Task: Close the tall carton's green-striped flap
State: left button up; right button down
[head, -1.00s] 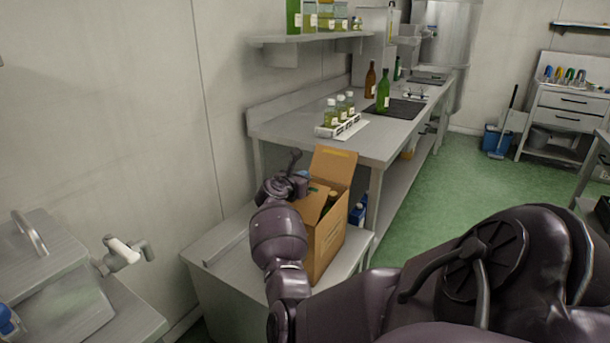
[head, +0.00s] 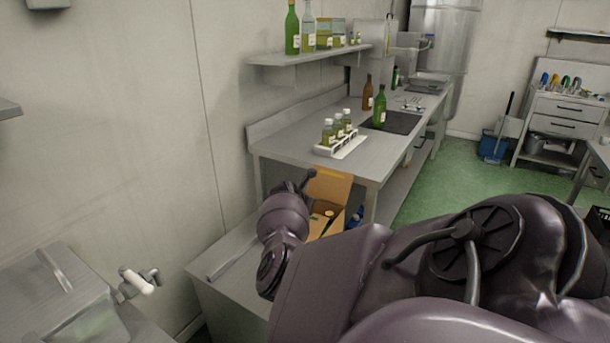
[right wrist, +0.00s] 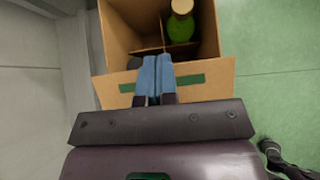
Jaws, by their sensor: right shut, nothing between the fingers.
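The tall carton (right wrist: 120,30) stands open in the right wrist view, with a green bottle (right wrist: 181,28) and cardboard dividers inside. Its green-striped flap (right wrist: 205,78) is open along the near edge. My right gripper (right wrist: 157,62) is shut and empty. Its blue fingers lie across the flap's middle in the picture, tips toward the opening; I cannot tell whether they touch it. In the head view, my right arm hides most of the carton (head: 322,222); another flap (head: 331,184) stands raised at its far side. My left gripper is not in view.
The carton is on a low metal surface (head: 225,262) by the wall. A steel worktable (head: 285,139) behind it holds a white rack (head: 342,147) of small bottles, a green bottle (head: 380,108) and a brown bottle (head: 368,93).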

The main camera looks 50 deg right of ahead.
jog(key=shift+d+f+y, duration=0.3)
jog(key=shift+y, duration=0.5)
jog(key=shift+d+f+y+b, duration=0.2)
jog(key=shift+f+y+b, duration=0.15)
jog(key=shift+f+y, duration=0.35)
jog(key=f+y+b, duration=0.2)
jog(key=shift+w+d+b, duration=0.15)
jog(key=shift+d+b, duration=0.15)
jog(key=shift+f+b, duration=0.35)
jog(key=shift+b, duration=0.1)
jog(key=shift+f, duration=0.1)
